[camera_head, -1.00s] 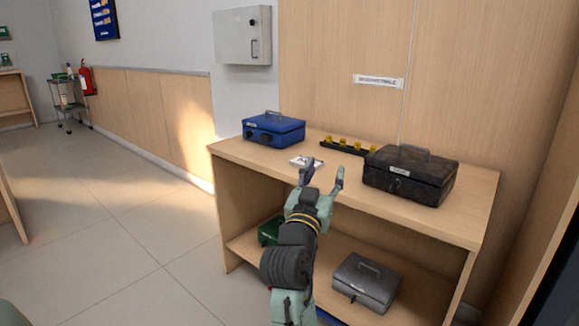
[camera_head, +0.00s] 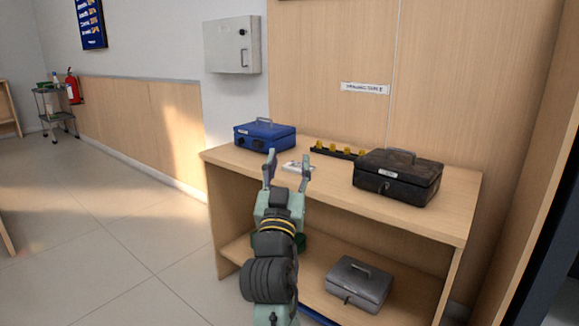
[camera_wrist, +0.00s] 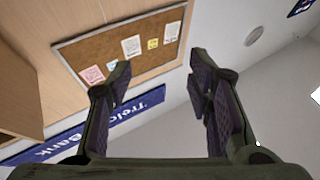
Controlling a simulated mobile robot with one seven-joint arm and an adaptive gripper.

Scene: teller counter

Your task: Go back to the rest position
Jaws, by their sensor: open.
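My gripper (camera_head: 287,172) is open and empty, its fingers pointing up in front of the counter (camera_head: 330,184) in the head view. In the wrist view my gripper (camera_wrist: 165,92) shows two spread fingers with nothing between them. They face a cork board (camera_wrist: 125,50) with pinned notes and a blue bank sign (camera_wrist: 95,128) high on the wall. Part of the counter's lower shelf is hidden behind my arm.
A grey box (camera_head: 358,284) sits on the lower shelf. The floor (camera_head: 110,230) at left is clear.

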